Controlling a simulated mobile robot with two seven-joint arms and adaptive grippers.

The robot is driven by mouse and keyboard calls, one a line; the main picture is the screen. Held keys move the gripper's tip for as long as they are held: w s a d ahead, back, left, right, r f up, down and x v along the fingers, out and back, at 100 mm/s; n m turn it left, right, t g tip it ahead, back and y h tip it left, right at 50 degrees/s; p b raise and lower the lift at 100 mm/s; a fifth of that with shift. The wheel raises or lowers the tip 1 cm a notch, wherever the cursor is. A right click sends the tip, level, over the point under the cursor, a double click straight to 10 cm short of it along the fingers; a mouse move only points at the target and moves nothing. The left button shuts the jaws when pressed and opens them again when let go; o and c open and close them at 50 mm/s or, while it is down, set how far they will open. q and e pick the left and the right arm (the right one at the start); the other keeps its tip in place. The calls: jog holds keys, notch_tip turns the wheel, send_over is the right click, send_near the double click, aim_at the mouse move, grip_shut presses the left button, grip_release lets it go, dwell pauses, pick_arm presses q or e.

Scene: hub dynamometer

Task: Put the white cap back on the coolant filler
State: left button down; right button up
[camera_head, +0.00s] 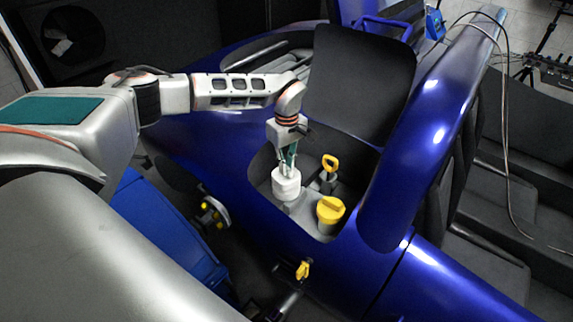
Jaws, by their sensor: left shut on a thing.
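The white cap (286,183) is in the open bay of the blue car, at the bay's left side. My left gripper (287,170) points down from above and is shut on the cap. A grey part shows just under and in front of the cap. I cannot tell whether the cap touches it, and the coolant filler's opening is hidden. My right gripper is not in view.
A yellow cap (330,210) stands close to the right of the white cap, and a yellow ring handle (330,163) stands behind it. The raised dark cover (360,85) is behind the bay. A thick blue tube (430,130) bounds the right side.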

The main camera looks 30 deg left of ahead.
pick_arm(q)
jog(key=shift+f, duration=0.45)
jog(key=c, duration=2.4)
grip_release()
jog(key=shift+o, duration=0.2)
